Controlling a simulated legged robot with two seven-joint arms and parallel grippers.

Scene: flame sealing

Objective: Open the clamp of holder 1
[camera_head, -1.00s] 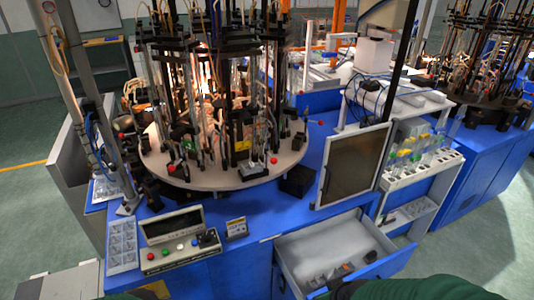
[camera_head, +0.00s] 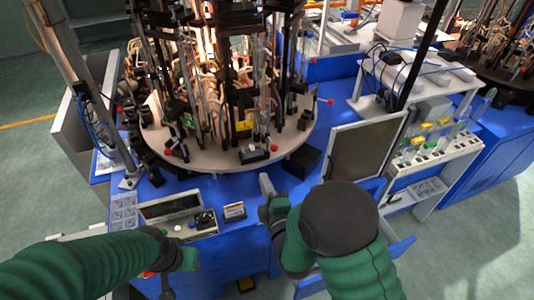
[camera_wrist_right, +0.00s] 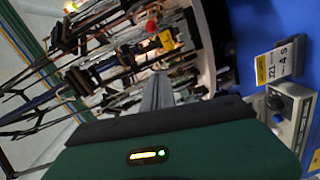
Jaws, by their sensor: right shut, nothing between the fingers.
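Several tall holders with black clamps and glass tubes stand on a round grey turntable (camera_head: 205,169). I cannot read which one is holder 1. The front holder has a yellow label (camera_head: 243,126) and a black base block (camera_head: 254,154) with a red ball (camera_head: 274,148). My right gripper (camera_head: 265,183) is shut and empty, in front of and below the turntable's front rim, apart from the holders. In the right wrist view its grey fingers (camera_wrist_right: 157,90) point toward a yellow label (camera_wrist_right: 166,40) and a red ball (camera_wrist_right: 151,27). My left gripper (camera_head: 178,262) is low at left; its fingers are unclear.
A control box (camera_head: 178,225) and a small sign (camera_head: 234,211) stand on the blue bench, left of my right gripper. A black box (camera_head: 301,161) and a dark framed panel (camera_head: 365,150) stand to its right. My right arm covers much of the drawer. Flames glow among the holders.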

